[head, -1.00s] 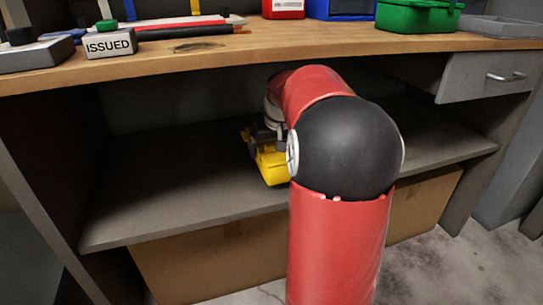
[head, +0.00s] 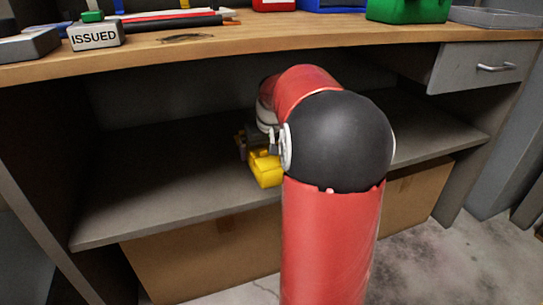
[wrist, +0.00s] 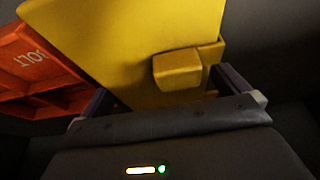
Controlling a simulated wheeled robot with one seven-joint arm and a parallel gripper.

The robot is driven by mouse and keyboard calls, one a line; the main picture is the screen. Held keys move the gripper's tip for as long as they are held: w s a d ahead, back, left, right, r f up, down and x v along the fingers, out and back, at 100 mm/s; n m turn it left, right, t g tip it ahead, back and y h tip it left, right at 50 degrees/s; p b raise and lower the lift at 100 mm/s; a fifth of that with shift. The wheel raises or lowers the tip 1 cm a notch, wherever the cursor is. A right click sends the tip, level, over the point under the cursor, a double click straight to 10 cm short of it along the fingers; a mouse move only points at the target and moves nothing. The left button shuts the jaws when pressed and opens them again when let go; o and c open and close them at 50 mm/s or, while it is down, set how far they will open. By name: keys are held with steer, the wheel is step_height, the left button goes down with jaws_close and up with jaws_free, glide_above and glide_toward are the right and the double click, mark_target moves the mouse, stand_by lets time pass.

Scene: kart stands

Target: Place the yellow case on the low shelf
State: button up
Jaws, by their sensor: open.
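The yellow case (head: 265,169) is at the low shelf (head: 165,190) under the counter, partly hidden behind my arm in the head view. The wrist view shows its yellow face (wrist: 120,40) with a small raised block. My gripper (wrist: 158,85) is open, with a dark finger on either side of the case's near part. I cannot tell whether the fingers touch it. In the head view my gripper (head: 246,142) is small and mostly hidden behind my elbow.
An orange-red box (wrist: 35,70) with white letters is beside the yellow case in the wrist view. The wooden counter (head: 300,38) lies above the shelf. A cardboard box (head: 200,260) stands below. The shelf's left part is bare. A drawer (head: 480,68) hangs at right.

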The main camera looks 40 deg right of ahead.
steer(key=v, duration=0.3)
steer(key=shift+r+p, duration=0.25)
steer(key=shift+p, duration=0.1)
steer(key=s+a, duration=0.1)
steer(key=s, duration=0.2)
steer(key=s+a, duration=0.1)
steer(key=s, duration=0.3)
steer(key=s+a, duration=0.1)
steer(key=s, duration=0.3)
steer(key=shift+a+f, duration=0.15)
steer(key=shift+f, duration=0.2)
steer(key=s+a+n, duration=0.1)
steer(key=s+a, duration=0.3)
steer(key=a, duration=0.3)
steer(key=s+a+f+n+t, duration=0.1)
steer(key=s+a, duration=0.3)
steer(key=a, duration=0.3)
steer(key=s+a+n+y, duration=0.1)
steer(key=s+a, duration=0.2)
steer(key=a, duration=0.4)
steer(key=shift+s+f, duration=0.25)
steer(key=shift+s, duration=0.15)
steer(key=shift+a, duration=0.1)
step_height(320, 180, up, 11)
steer(key=p, duration=1)
steer(key=shift+f, duration=0.25)
